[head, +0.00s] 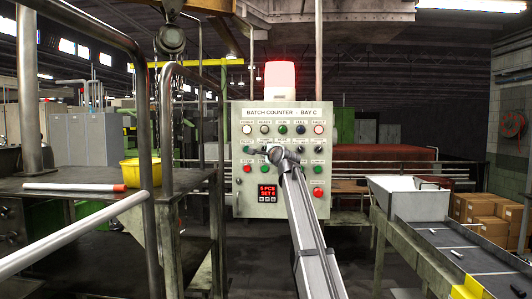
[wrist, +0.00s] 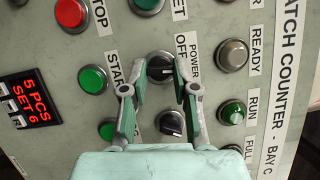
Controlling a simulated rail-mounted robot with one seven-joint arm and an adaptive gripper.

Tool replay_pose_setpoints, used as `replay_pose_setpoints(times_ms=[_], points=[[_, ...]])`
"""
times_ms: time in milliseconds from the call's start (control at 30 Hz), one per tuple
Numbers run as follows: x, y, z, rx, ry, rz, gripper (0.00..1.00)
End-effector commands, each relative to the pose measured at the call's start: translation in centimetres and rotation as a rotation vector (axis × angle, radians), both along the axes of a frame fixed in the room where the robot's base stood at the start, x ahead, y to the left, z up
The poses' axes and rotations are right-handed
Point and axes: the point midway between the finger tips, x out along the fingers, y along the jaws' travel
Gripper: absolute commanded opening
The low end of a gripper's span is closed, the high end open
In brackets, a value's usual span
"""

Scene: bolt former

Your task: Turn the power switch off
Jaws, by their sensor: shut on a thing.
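The control panel "BATCH COUNTER - BAY C" (head: 240,200) faces me, with my arm reaching to its middle. My gripper (head: 272,151) covers the switch area in the head view. In the wrist view the power switch (wrist: 160,66) is a round black knob beside the POWER and OFF labels. My gripper (wrist: 159,84) is shut on this knob, with one green-padded finger on each side. The knob's upper part shows between the fingers, but its exact pointer direction is hard to tell.
A second black knob (wrist: 171,123) sits close by, between the lower finger parts. Green START button (wrist: 93,79), red STOP button (wrist: 71,14) and the READY lamp (wrist: 232,55) surround the fingers. A red beacon (head: 279,80) glows on top. Metal railings stand at the left.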

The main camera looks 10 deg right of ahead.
Motion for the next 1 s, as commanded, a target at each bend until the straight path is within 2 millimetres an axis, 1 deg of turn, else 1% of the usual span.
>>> replay_pose_setpoints(times_ms=[167, 500, 800, 1000], points=[[0.11, 0.0, 0.46, -0.166, 0.035, 0.0, 0.0], [0.12, 0.05, 0.59, -0.453, 0.098, 0.0, 0.0], [0.09, 0.06, 0.68, -0.612, 0.132, -0.001, 0.0], [0.08, 0.08, 0.69, -0.656, 0.141, -0.001, 0.0]])
